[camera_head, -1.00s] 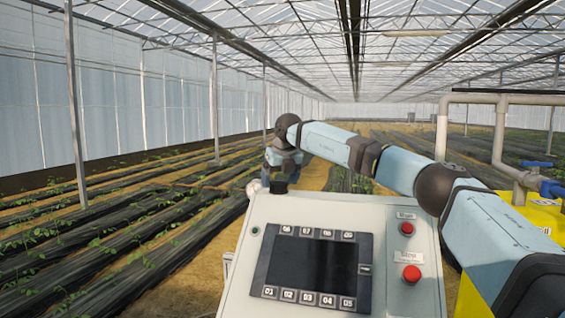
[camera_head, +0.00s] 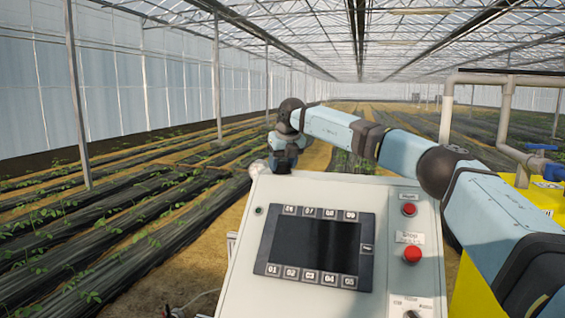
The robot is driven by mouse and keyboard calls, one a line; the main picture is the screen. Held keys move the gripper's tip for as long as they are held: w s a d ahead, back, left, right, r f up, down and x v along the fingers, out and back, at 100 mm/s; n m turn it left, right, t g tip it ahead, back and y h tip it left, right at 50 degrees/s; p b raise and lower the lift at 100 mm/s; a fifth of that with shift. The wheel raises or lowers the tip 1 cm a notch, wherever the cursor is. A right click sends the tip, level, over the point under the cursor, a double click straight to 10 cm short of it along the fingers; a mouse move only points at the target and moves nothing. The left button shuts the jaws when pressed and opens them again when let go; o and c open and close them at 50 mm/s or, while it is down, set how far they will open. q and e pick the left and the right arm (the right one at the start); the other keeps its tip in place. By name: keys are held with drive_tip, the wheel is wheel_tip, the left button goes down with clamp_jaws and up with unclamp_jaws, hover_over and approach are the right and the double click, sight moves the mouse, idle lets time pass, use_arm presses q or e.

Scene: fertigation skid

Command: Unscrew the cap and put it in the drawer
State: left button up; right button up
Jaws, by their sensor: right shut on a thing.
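My right arm reaches in from the right, across and behind the grey control box. My right gripper (camera_head: 281,168) is at the box's top left corner, partly hidden by the box's upper edge. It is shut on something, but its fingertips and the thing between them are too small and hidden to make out. A small pale rounded thing (camera_head: 257,168) shows just left of it; I cannot tell whether it is the cap. No drawer can be made out. My left gripper is not in view.
The control box (camera_head: 240,270) stands close in front, with a dark screen (camera_head: 320,245) and red buttons (camera_head: 412,254). Grey pipes with a blue valve (camera_head: 552,172) and a yellow tank (camera_head: 527,195) stand at the right. Plant rows lie to the left.

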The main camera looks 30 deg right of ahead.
drive_tip(key=shift+d+r+n+y+p, duration=0.15)
drive_tip(key=shift+n+y+p, duration=0.15)
drive_tip(key=shift+n+p, duration=0.55)
drive_tip(key=shift+n, duration=0.45)
drive_tip(key=shift+p, duration=0.3)
drive_tip(key=shift+n+y, duration=0.6)
drive_tip(key=shift+n, duration=0.9)
drive_tip(key=shift+d, duration=0.1)
drive_tip(key=shift+w+n+g+y, duration=0.1)
drive_tip(key=shift+n+g+y, duration=0.2)
drive_tip(key=shift+n+y, duration=0.8)
